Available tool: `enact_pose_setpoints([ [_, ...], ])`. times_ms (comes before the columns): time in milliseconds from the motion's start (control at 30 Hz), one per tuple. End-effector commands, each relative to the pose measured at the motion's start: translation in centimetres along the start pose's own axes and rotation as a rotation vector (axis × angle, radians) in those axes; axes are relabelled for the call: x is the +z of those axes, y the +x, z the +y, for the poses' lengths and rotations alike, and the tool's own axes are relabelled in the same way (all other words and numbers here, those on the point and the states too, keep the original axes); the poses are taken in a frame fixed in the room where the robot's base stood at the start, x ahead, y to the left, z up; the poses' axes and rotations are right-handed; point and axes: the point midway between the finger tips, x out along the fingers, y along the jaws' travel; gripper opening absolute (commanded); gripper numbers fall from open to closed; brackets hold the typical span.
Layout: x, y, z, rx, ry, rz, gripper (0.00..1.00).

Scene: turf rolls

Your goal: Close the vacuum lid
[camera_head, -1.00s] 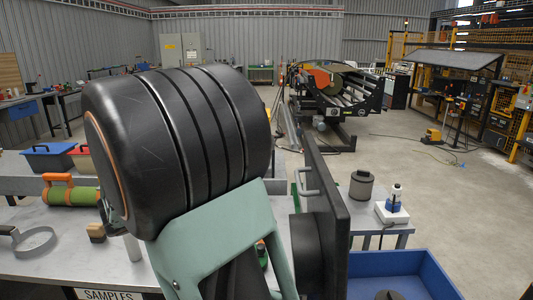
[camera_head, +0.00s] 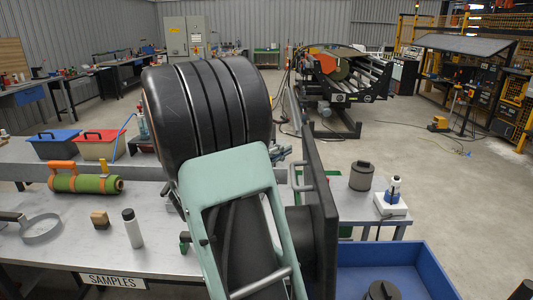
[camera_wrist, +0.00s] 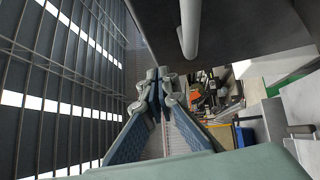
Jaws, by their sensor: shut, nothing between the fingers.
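A dark flat panel (camera_head: 322,210), which looks like the vacuum lid, stands upright and nearly edge-on in the head view, with a grey bar handle (camera_head: 305,172) on its left face. In the wrist view a dark panel (camera_wrist: 245,28) fills the top, with a grey bar (camera_wrist: 190,25) on it. My gripper (camera_wrist: 160,84) is shut and empty, its fingertips together below that bar in the picture and apart from it. In the head view, my arm hides most of the gripper. What lies under the panel is hidden.
A blue tray (camera_head: 437,268) lies at the lower right. A grey canister (camera_head: 361,177) and a bottle on a white base (camera_head: 391,205) stand right of the panel. The bench (camera_head: 60,240) holds a green roller (camera_head: 90,184), a ring, a block and a white cylinder. Floor is open at right.

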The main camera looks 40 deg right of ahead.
Motion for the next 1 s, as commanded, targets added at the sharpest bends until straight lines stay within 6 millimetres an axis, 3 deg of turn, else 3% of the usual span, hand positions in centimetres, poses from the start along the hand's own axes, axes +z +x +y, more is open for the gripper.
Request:
enact_pose_setpoints([
  [200,2.0,1.8,0.1,-0.002,-0.003,0.000,0.00],
  [767,2.5,2.4,0.0,-0.005,0.004,0.000,0.00],
  [1000,3.4,4.7,0.1,-0.046,0.048,-0.005,0.00],
])
